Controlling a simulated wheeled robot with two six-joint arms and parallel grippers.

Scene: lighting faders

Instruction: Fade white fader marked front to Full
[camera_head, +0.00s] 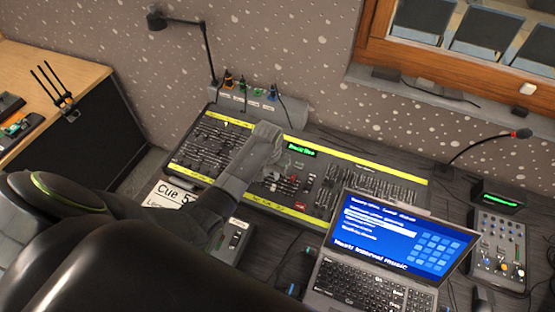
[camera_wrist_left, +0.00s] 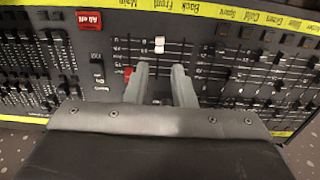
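The lighting desk (camera_head: 313,190) has yellow label strips and rows of faders. In the left wrist view the labels are upside down; a white fader knob (camera_wrist_left: 159,44) sits in the column by the label "Front" (camera_wrist_left: 160,6). My left gripper (camera_wrist_left: 160,70) is open, with its two fingers apart over the fader panel. The white knob lies just beyond the fingertips, roughly in line with the gap between them. A red knob (camera_wrist_left: 128,73) is beside the left-hand finger. In the head view my left gripper (camera_head: 282,160) hides part of the desk. My right gripper is not seen.
An open laptop (camera_head: 385,240) stands in front of the desk's right part. A lamp (camera_head: 205,50) stands behind it at left. A small mixer (camera_head: 498,250) and microphone (camera_head: 490,140) are at right. A red button (camera_wrist_left: 89,20) is left of the faders.

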